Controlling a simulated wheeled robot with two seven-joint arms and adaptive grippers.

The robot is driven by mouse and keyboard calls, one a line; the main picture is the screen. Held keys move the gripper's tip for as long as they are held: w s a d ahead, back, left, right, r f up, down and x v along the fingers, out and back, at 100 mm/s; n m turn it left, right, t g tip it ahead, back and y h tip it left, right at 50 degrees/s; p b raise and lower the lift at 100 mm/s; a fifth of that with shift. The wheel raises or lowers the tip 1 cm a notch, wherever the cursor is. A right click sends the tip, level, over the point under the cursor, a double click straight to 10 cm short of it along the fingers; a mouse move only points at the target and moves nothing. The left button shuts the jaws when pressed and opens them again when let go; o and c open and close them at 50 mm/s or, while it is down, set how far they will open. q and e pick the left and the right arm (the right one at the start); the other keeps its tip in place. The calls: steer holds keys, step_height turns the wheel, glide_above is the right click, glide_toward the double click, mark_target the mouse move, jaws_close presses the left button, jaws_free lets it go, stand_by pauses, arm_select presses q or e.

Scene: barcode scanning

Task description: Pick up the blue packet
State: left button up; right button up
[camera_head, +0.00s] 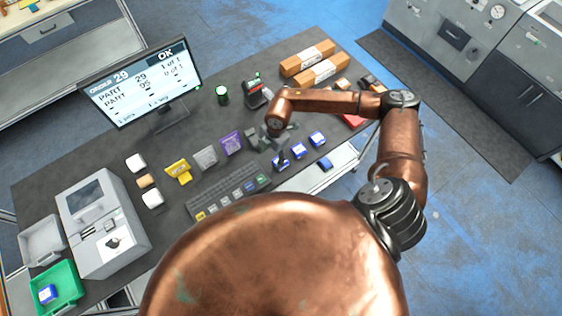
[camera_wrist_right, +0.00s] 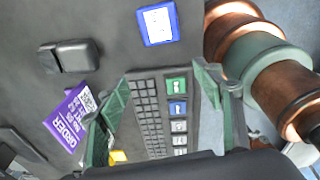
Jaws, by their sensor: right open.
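My left gripper is not in view.
A keyboard (camera_head: 232,192) lies at the front. A purple packet (camera_head: 231,143), grey packet (camera_head: 205,158) and yellow packet (camera_head: 178,172) stand behind it. A green bin (camera_head: 67,281) holds a blue packet at far left. A monitor (camera_head: 145,84) and brown boxes (camera_head: 307,57) stand farther back.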

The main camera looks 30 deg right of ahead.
steer(key=shift+m+h, duration=0.4)
steer(key=shift+h, duration=0.4)
steer(key=d, duration=0.4)
steer(key=shift+w+d+f, duration=0.1)
steer(key=shift+w+d, duration=0.05)
steer(key=shift+w, duration=0.15)
steer(key=shift+d+f+p, duration=0.1)
steer(key=shift+f+p, duration=0.2)
steer(key=shift+f, duration=0.55)
steer(key=f, duration=0.1)
steer(key=f+p, duration=0.1)
steer(key=f, duration=0.1)
steer(key=f+p, duration=0.1)
steer(key=f, duration=0.1)
steer(key=shift+s+f, duration=0.1)
steer(key=shift+s, duration=0.2)
steer(key=shift+f, duration=0.3)
steer(key=shift+c, duration=0.3)
steer(key=c, duration=1.3)
